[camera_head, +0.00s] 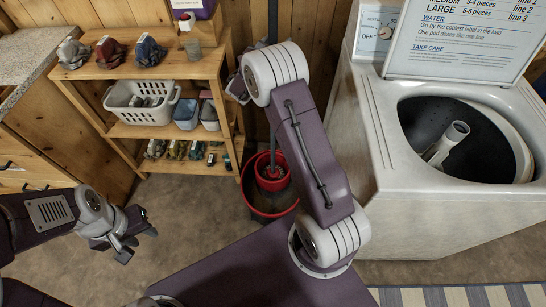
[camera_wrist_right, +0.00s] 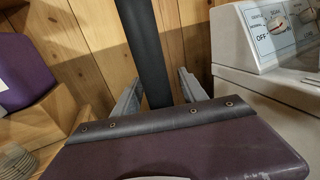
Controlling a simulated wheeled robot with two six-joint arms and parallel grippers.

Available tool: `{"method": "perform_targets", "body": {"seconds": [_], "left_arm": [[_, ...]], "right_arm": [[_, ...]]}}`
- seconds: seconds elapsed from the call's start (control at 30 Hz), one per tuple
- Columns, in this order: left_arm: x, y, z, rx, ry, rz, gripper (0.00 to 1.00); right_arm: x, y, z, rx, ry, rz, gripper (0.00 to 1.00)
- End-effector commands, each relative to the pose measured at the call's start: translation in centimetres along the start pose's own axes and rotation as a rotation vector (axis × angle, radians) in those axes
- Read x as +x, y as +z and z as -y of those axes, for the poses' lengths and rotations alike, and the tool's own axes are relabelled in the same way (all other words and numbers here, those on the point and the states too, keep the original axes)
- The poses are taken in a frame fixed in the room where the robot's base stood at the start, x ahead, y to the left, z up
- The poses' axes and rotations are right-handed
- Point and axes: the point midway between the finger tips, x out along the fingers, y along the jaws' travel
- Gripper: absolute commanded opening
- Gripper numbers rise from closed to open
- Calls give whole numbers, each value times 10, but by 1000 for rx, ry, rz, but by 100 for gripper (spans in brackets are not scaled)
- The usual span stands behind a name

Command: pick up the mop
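The mop's dark handle (camera_head: 273,28) rises behind my right arm in the head view. Its lower end goes into a dark bucket with a red rim and wringer (camera_head: 271,178) on the floor. In the right wrist view the handle (camera_wrist_right: 146,45) stands nearly upright between the two fingers of my right gripper (camera_wrist_right: 160,92). These fingers are apart, with a gap to the handle at the right finger. In the head view the right gripper is mostly hidden by its own arm. My left gripper (camera_head: 138,237) is open and empty, low at the left.
A plank wall is close behind the handle. Bare floor lies at the front left.

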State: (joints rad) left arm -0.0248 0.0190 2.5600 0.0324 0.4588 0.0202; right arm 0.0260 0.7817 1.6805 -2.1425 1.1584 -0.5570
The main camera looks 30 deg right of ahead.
Motion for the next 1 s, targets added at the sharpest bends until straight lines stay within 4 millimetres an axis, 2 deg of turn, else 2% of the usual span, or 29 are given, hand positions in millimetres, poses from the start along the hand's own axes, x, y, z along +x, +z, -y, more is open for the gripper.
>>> {"method": "perform_targets", "body": {"seconds": [0.03,0.17,0.47,0.57,0.8,1.0], "left_arm": [[0,0,0,0,0,0,36],[0,0,0,0,0,0,36],[0,0,0,0,0,0,36],[-3,0,0,0,0,0,36],[-9,-1,0,0,0,0,36],[-11,-1,0,0,0,0,36]], "right_arm": [[0,0,0,0,0,0,36],[0,0,0,0,0,0,0],[0,4,0,2,0,3,0],[0,20,0,5,-1,6,0],[0,77,0,6,-1,7,0],[0,100,0,2,-1,4,0]]}}
